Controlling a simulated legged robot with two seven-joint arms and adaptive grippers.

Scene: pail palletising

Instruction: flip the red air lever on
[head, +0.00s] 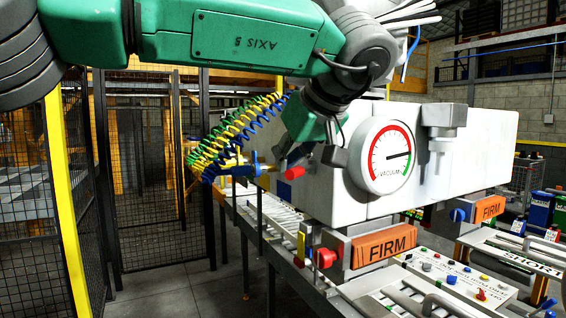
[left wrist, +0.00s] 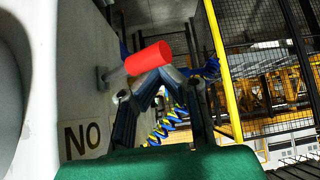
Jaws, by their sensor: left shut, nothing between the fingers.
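The red air lever (head: 294,173) is a short red cylinder low on the left side of the large white box, beside the vacuum gauge. In the left wrist view the lever (left wrist: 150,58) sits on a grey stem from the pale wall, angled slightly upward to the right. My left gripper (left wrist: 158,84) is shut and empty, its fingertips close by the red cylinder; whether they touch cannot be told. In the head view my left gripper (head: 288,163) reaches down to the lever and its fingers are partly hidden. My right gripper is not in view.
The vacuum gauge (head: 389,157) stands out from the white box (head: 335,206) right of the lever. Coiled coloured hoses (head: 225,137) hang left of it. Orange FIRM blocks (head: 384,247) are below. A mesh fence (head: 35,170) with a yellow post stands left.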

